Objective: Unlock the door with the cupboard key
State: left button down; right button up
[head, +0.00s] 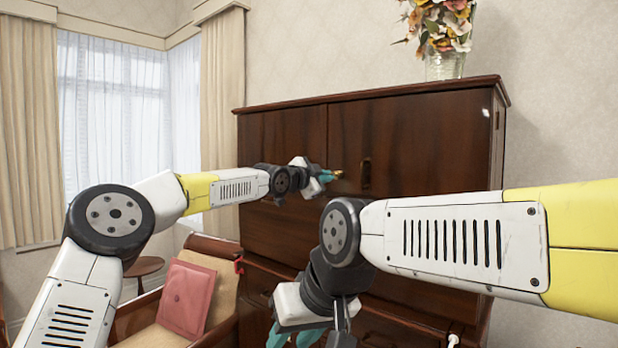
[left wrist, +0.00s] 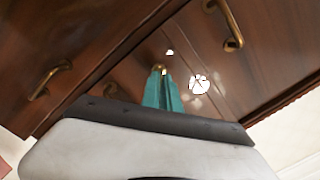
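The dark brown wooden cupboard (head: 290,140) stands against the wall with its two upper doors closed. A brass handle (head: 366,172) is on its right door (head: 400,140). My left gripper (head: 326,177) is in front of the doors near their meeting line. Its teal fingers (left wrist: 163,95) are close together on a small brass key (head: 338,173), whose end also shows at the fingertips in the left wrist view (left wrist: 158,69). Most of the key is hidden, and I cannot tell whether it touches the door. My right gripper (head: 293,338) is low in front of the cupboard, its fingers apart and partly cut off.
A glass vase with flowers (head: 446,62) stands on top of the cupboard. An armchair with a pink cushion (head: 187,300) is at lower left, near a small round table (head: 145,266). Brass handles (left wrist: 50,80) protrude on either side in the left wrist view.

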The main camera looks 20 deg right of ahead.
pick_arm(q)
jog(key=shift+m+h, duration=0.4)
jog(key=shift+m, duration=3.3)
jog(key=c, duration=2)
grip_release()
jog(key=shift+m, duration=0.5)
jog(key=o, duration=0.5)
jog(key=shift+c, duration=0.2)
